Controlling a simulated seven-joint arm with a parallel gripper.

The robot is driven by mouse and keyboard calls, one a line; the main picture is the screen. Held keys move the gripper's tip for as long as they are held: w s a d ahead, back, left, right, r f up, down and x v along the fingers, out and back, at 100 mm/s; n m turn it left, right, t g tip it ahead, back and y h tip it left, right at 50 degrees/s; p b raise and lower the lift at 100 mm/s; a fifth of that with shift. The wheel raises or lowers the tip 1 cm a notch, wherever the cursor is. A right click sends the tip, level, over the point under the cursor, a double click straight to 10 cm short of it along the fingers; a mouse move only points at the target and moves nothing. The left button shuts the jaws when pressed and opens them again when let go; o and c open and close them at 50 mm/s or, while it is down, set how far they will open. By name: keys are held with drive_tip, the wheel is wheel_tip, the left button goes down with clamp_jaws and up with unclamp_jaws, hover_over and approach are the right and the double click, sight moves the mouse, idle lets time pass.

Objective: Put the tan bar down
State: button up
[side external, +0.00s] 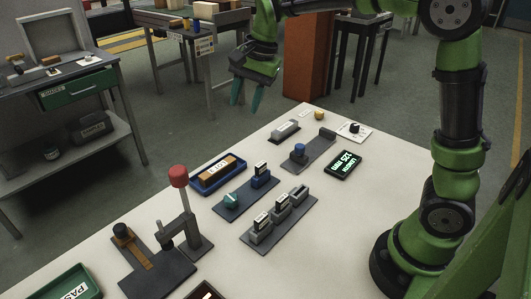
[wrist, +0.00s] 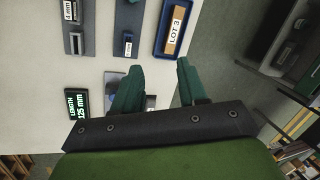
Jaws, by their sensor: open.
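The tan bar (side external: 217,171) has a white label and lies flat in a blue tray (side external: 202,188) on the pale table. In the wrist view the bar (wrist: 176,28) reads "LOT 3" and lies in the blue tray (wrist: 160,42) beyond the fingertips. My gripper (side external: 246,104) is open and empty. It hangs high, near the table's far edge, up and to the right of the bar and clear of it. In the wrist view the two green fingers of my gripper (wrist: 160,66) are spread, with nothing held between them.
A lever press with a red knob (side external: 179,176) stands upright left of the tray. Grey fixtures with labelled blocks (side external: 278,214) and a display (side external: 343,165) reading a length lie right of it. A green "PASS" tray (side external: 71,286) is at the lower left.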

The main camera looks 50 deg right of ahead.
drive_tip(key=s+n+t, duration=0.4)
drive_tip(key=s+n, duration=0.5)
drive_tip(key=s, duration=1.1)
drive_tip(key=shift+s+a+t, duration=0.3)
drive_tip(key=shift+s+a, duration=0.05)
drive_tip(key=shift+s, duration=0.05)
